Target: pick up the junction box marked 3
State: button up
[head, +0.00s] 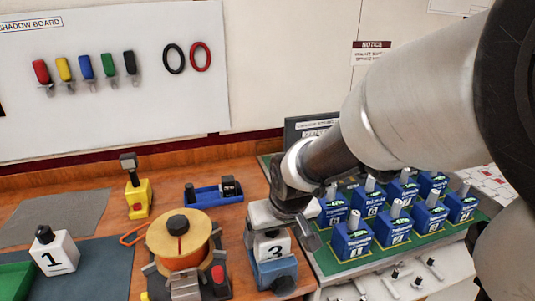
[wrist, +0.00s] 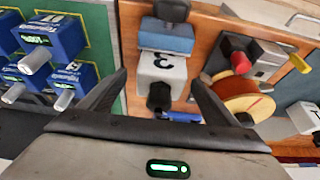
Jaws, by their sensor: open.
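The junction box marked 3 (head: 274,248) is a white block, partly hidden under my gripper (head: 289,230) in the head view. In the wrist view the box (wrist: 162,70) lies in the gap between the fingertips of my gripper (wrist: 160,80), with its black knob (wrist: 159,96) pointing toward me. The fingers are apart and the jaws are open. I cannot tell how far down the fingers reach beside the box. A blue block with a black handle (wrist: 167,38) sits right against the box's front side; it also shows in the head view (head: 274,271).
An orange spool (head: 180,240) stands left of the box. A white box marked 1 (head: 55,254) is at far left. A yellow tool (head: 137,195) and blue holder (head: 215,192) are behind. Blue breakers (head: 352,240) stand in rows on a green mat (head: 335,264) at right.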

jog(key=x, duration=0.5)
jog(key=shift+a+b, duration=0.15)
jog(key=shift+b, duration=0.25)
jog(key=shift+w, duration=0.1)
jog(key=shift+r, duration=0.1)
jog(key=c, duration=1.6)
